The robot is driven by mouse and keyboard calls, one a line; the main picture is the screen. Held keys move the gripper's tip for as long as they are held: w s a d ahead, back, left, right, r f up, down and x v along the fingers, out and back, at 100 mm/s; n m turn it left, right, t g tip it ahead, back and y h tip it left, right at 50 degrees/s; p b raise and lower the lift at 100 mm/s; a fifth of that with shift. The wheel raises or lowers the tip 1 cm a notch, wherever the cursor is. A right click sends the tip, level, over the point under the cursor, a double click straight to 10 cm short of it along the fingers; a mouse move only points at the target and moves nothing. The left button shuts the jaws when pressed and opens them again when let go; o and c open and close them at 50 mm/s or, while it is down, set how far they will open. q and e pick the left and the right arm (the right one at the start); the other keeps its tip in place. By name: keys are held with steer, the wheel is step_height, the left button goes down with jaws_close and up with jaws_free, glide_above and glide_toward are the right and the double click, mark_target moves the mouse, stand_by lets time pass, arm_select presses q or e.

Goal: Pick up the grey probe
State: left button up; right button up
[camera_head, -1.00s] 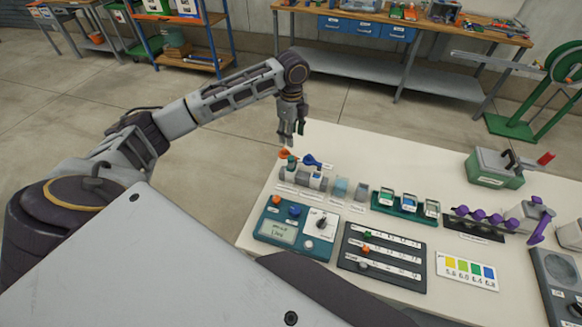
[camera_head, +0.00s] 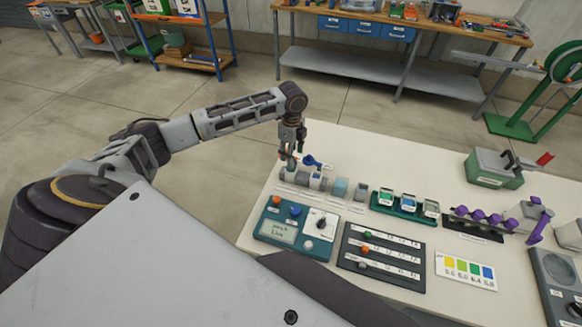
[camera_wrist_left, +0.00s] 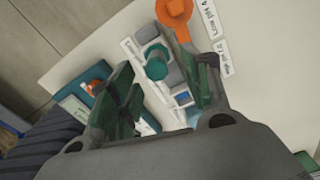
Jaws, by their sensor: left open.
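My left gripper (camera_head: 290,163) points down over the far left corner of the white table, open. In the left wrist view its fingers (camera_wrist_left: 163,82) stand apart on either side of a teal round cap (camera_wrist_left: 156,66) with grey parts beside it. This may be the top of the grey probe, but I cannot tell. I see no contact. In the head view the gripper partly hides this spot, beside a row of small grey blocks (camera_head: 302,179). An orange round-headed piece (camera_wrist_left: 175,10) lies near one finger in the wrist view. My right gripper is not in view.
A blue piece (camera_head: 312,161) lies just right of the gripper. A teal control box (camera_head: 292,237) and a dark slider panel (camera_head: 382,257) stand nearer me. A green tray (camera_head: 405,207) with small containers is to the right. Bare tabletop (camera_head: 385,155) lies behind.

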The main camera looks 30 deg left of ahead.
mark_target(291, 169)
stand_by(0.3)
arm_select(q)
steer(key=shift+s+f+p, duration=0.15)
steer(key=shift+f+p, duration=0.1)
steer(key=shift+f, duration=1.1)
steer(key=shift+s+f+p, duration=0.1)
steer(key=shift+f+p, duration=0.1)
steer(key=shift+f, duration=1.1)
jaws_close()
